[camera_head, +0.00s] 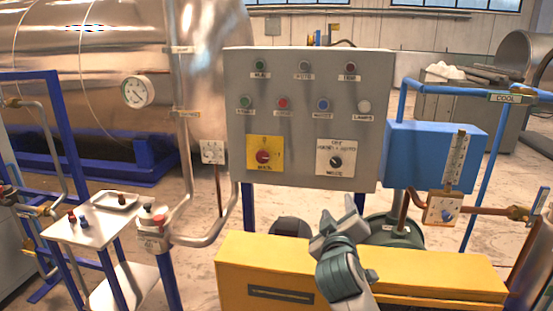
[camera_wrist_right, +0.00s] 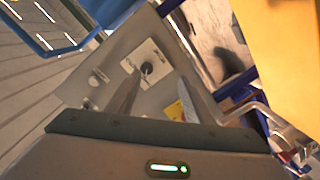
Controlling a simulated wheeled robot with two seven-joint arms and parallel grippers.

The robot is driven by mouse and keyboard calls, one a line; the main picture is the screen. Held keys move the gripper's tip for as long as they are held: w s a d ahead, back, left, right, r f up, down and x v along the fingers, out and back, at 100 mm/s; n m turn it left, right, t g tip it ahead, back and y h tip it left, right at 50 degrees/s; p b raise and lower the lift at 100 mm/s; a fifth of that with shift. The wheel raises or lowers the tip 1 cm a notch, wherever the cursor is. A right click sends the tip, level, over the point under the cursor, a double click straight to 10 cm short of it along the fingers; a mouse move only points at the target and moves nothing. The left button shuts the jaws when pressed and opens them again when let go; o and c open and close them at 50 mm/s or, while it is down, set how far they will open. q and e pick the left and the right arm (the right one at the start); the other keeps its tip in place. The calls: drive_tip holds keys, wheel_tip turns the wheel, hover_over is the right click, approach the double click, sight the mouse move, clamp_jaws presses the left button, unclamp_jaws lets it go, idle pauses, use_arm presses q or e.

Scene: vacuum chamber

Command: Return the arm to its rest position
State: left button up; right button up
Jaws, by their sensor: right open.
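My right gripper (camera_head: 338,208) is in front of the lower part of the grey control panel (camera_head: 310,100) in the head view, above the yellow box. Its two fingers stand apart with nothing between them. In the right wrist view the open fingers (camera_wrist_right: 158,84) point toward the tilted panel (camera_wrist_right: 105,68). The black mode knob (camera_wrist_right: 147,68) shows just beyond the fingertips there, and also in the head view (camera_head: 336,161). The fingers look apart from the panel. My left gripper is not in view.
The yellow box (camera_head: 250,262) lies below my right arm. A blue box with a gauge (camera_head: 410,150) and copper pipe is right of the panel. A small table (camera_head: 95,225) stands at left, beside pipes and a large steel chamber (camera_head: 90,60). Open floor shows between them.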

drive_tip(key=s+d+f+m+g+y, duration=0.15)
drive_tip(key=s+f+g, duration=0.25)
drive_tip(key=s+f, duration=0.8)
drive_tip(key=s+f+m+g+y, duration=0.1)
drive_tip(key=s+f+g+y, duration=0.15)
drive_tip(key=s+f, duration=0.85)
drive_tip(key=s+f+m+g+y, duration=0.1)
drive_tip(key=s+f+g, duration=0.2)
drive_tip(key=s+f, duration=0.65)
drive_tip(key=s+f+g, duration=0.4)
drive_tip(key=s+f, duration=0.2)
drive_tip(key=s, duration=0.7)
wheel_tip(320, 180, down, 30)
drive_tip(key=s+b, duration=0.1)
drive_tip(key=b, duration=0.1)
drive_tip(key=s+d+f+g+b, duration=0.2)
drive_tip(key=s+f, duration=1.6)
drive_tip(key=f, duration=0.1)
drive_tip(key=shift+d+f, duration=0.35)
drive_tip(key=shift+d, duration=0.05)
